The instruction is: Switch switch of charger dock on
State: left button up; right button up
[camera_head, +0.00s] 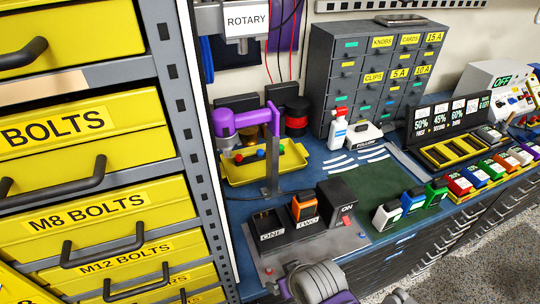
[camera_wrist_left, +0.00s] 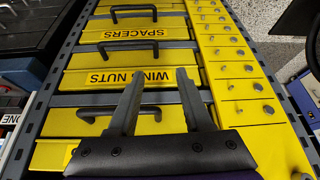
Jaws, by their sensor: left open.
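The charger dock (camera_head: 308,250) is a grey base on the blue bench, with black slots labelled ONE and TWO. An orange-topped battery (camera_head: 304,207) stands in slot TWO; slot ONE looks empty. A taller black block at its right end bears the label ON and a small red switch (camera_head: 346,221). Which way the switch is tipped is too small to tell. In the left wrist view my left gripper (camera_wrist_left: 157,88) is open and empty, its fingers over yellow drawer fronts. A grey and purple part of my arm shows in front of the dock in the head view. My right gripper is not in view.
Yellow drawers marked BOLTS (camera_head: 52,131) fill the left. A purple clamp-like device (camera_head: 240,120) stands behind the dock over a yellow tray (camera_head: 262,168). Several coloured batteries stand to the right. A green mat (camera_head: 380,185) is mostly clear.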

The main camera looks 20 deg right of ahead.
aim_at(346, 220)
jog(key=k+l+z, duration=0.1)
jog(key=l+z, duration=0.55)
jog(key=k+l+z, duration=0.15)
jog(key=z, duration=0.35)
jog(key=k+l, duration=0.1)
jog(key=l, duration=0.2)
jog(key=k+l+z, duration=0.1)
jog(key=l, duration=0.2)
jog(key=k+l, duration=0.1)
jog(key=l, duration=0.2)
jog(key=i+j, duration=0.4)
